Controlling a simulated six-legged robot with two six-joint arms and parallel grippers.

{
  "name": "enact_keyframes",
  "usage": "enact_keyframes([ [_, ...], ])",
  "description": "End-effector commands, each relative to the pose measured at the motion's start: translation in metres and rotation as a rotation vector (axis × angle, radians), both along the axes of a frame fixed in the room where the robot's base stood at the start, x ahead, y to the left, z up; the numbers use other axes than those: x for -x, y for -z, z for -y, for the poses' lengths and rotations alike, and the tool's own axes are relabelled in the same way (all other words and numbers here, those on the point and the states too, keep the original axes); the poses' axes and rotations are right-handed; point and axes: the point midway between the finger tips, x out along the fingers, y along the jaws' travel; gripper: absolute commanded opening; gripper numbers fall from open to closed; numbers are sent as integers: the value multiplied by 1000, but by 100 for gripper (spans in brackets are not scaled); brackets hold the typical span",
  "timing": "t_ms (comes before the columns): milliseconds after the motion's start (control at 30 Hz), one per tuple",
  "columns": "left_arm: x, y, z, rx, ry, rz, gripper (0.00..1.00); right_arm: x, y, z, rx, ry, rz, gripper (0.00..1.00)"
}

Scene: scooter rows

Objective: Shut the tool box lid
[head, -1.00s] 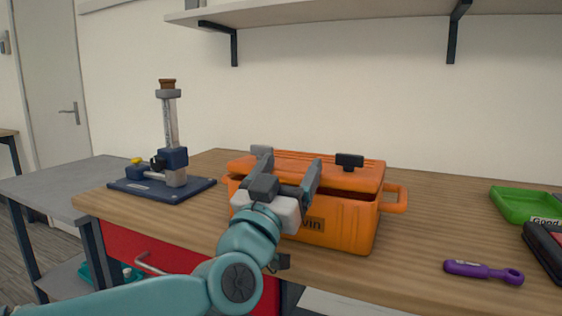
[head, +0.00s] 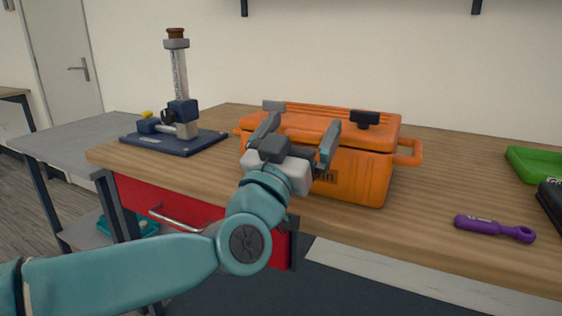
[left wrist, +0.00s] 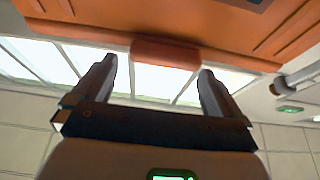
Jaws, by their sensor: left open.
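The orange tool box (head: 352,180) stands near the front edge of the wooden workbench. Its lid (head: 335,124) lies low over the box, with a dark gap under its front edge; whether it is fully down I cannot tell. In the left wrist view, orange tool box surface (left wrist: 90,18) fills the top, and an orange tab (left wrist: 165,52) shows beyond the open fingers, apparently not gripped.
A blue-based press stand (head: 180,115) is at the bench's left. A purple-handled tool (head: 494,228), a green tray (head: 535,165) and a black case (head: 552,203) lie at the right. A red drawer (head: 180,215) is under the bench.

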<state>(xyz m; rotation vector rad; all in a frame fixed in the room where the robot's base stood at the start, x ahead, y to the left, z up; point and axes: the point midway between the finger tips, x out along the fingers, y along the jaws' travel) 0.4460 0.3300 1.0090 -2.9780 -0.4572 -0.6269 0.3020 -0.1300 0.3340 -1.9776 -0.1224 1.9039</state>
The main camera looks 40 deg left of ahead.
Motion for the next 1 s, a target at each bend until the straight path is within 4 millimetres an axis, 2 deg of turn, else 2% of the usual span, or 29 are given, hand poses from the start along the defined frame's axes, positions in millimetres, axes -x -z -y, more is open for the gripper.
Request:
enact_keyframes([
  [367, 86, 35, 28, 0, 4, 2, 100, 4, -20, -4, -3, -14, -7, 43],
  [400, 95, 45, 32, 2, 7, 7, 100, 3, -10, -3, -2, -14, -5, 43],
  [467, 108, 53, 36, 3, 9, 7, 100, 2, -5, -2, -2, -9, -4, 43],
  [700, 126, 61, 41, 1, 2, 4, 100, -1, 10, 1, 1, 5, 2, 43],
  [1000, 130, 61, 42, 1, 0, -3, 100, -2, 11, 2, 2, 9, 4, 43],
])
